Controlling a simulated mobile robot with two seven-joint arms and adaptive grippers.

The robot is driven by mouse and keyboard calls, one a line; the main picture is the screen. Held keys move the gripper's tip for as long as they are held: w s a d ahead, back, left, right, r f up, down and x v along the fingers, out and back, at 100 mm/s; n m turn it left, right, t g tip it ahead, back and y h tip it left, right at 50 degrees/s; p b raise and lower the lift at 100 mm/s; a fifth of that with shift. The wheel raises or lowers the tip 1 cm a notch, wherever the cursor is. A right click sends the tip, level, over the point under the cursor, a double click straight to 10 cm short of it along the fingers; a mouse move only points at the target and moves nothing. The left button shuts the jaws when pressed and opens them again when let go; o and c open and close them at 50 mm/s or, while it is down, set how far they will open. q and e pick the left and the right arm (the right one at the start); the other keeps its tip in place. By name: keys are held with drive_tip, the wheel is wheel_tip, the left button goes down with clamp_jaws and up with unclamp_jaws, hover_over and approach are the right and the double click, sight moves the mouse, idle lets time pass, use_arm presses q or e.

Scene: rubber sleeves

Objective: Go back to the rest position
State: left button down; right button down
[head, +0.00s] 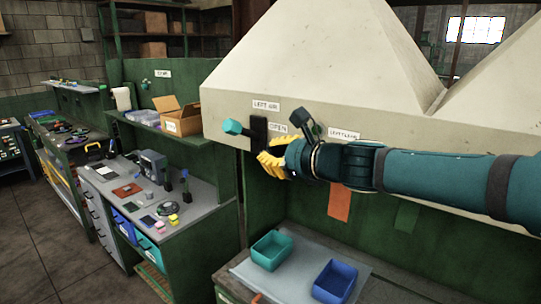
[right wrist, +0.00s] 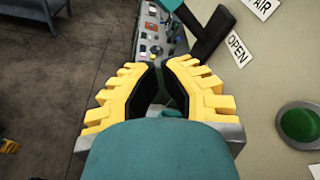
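My right gripper (head: 262,160), yellow with ribbed fingers, is raised in front of the pale hood, and its teal arm comes in from the right. In the right wrist view its fingertips (right wrist: 159,66) come together with nothing visible held between them. A black lever (head: 258,130) with a teal knob (head: 232,127) is on the hood just above the gripper. In the right wrist view the lever (right wrist: 212,36) lies beyond the fingers, and it looks apart from them. My left gripper is not in view.
A green button (right wrist: 299,124) is on the hood at the right. A teal bin (head: 272,250) and a blue bin (head: 335,282) stand on the bench below. A cluttered workbench (head: 200,196) with a cardboard box (head: 178,115) behind it is at the left. Open floor (head: 55,240) lies far left.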

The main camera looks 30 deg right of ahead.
drive_tip(key=shift+w+f, duration=0.1)
drive_tip(key=shift+w, duration=0.1)
idle(0.3)
drive_tip(key=a+f+n+g+h+b, duration=0.1)
drive_tip(key=a+f+n+g+b, duration=0.15)
drive_tip(key=f, duration=0.85)
drive_tip(key=w+a+f+n+g+b, duration=0.1)
drive_tip(key=f+n+g, duration=0.25)
drive_tip(key=f, duration=0.85)
drive_tip(key=a+f+n+g+h+b, duration=0.1)
drive_tip(key=a+f+n+g, duration=0.15)
drive_tip(key=f, duration=0.85)
drive_tip(key=s+a+f+n+g+b, duration=0.1)
drive_tip(key=s+f+n, duration=0.4)
drive_tip(key=f, duration=0.5)
drive_tip(key=s+a+f+n+g+b, duration=0.2)
drive_tip(key=s+a+f+n, duration=0.3)
drive_tip(key=f, duration=0.5)
drive_tip(key=s+a+f+n+g+y+b, duration=0.1)
drive_tip(key=s+a+f+n, duration=0.4)
drive_tip(key=f, duration=0.6)
drive_tip(key=shift+s+a+n+g+b, duration=0.25)
drive_tip(key=shift+s+n+g+b, duration=0.1)
drive_tip(key=shift+n+b, duration=0.55)
